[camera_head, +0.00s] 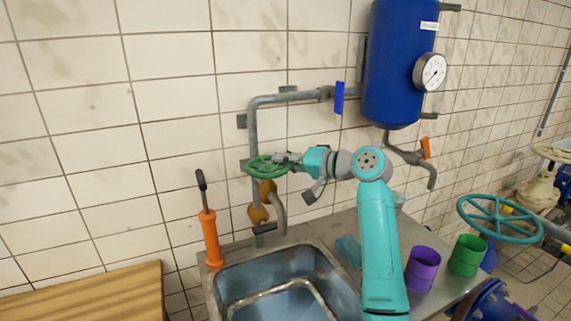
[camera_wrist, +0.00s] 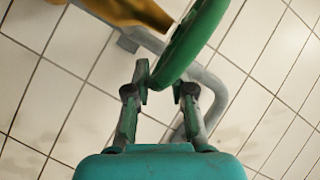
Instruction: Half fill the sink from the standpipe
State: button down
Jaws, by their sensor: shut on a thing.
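The standpipe is a grey pipe (camera_head: 252,130) on the tiled wall, with a brass valve body (camera_head: 266,190), a green handwheel (camera_head: 262,170) and a short grey spout (camera_head: 281,215) pointing down over the back of the sink. My gripper (camera_head: 286,160) is shut on the rim of the green handwheel. The wrist view also shows the handwheel (camera_wrist: 193,38) passing between my fingertips (camera_wrist: 162,84). The metal sink (camera_head: 327,252) stands below. Its inside looks bluish with a pale bent band; I cannot tell the water level. No stream shows clearly at the spout.
An orange hand pump (camera_head: 210,238) stands at the sink's left corner. Purple (camera_head: 422,268) and green (camera_head: 466,255) cups and a teal block (camera_head: 348,250) are on the right counter. A blue tank (camera_head: 398,65) with a gauge (camera_head: 430,72) hangs above. A teal wheel (camera_head: 499,219) is at right.

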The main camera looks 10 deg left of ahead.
jog(key=shift+w+f+n, duration=0.15)
jog(key=shift+f+n, duration=0.15)
jog(key=shift+f, duration=0.2)
jog(key=c, duration=1.1)
grip_release()
jog(key=shift+w+d, duration=0.1)
jog(key=shift+c, duration=0.2)
jog(key=shift+r, duration=0.15)
jog(key=shift+r, duration=0.1)
jog(key=shift+d, duration=0.1)
jog(key=v, duration=1.1)
jog(key=shift+d, duration=0.4)
jog(key=shift+r, duration=0.1)
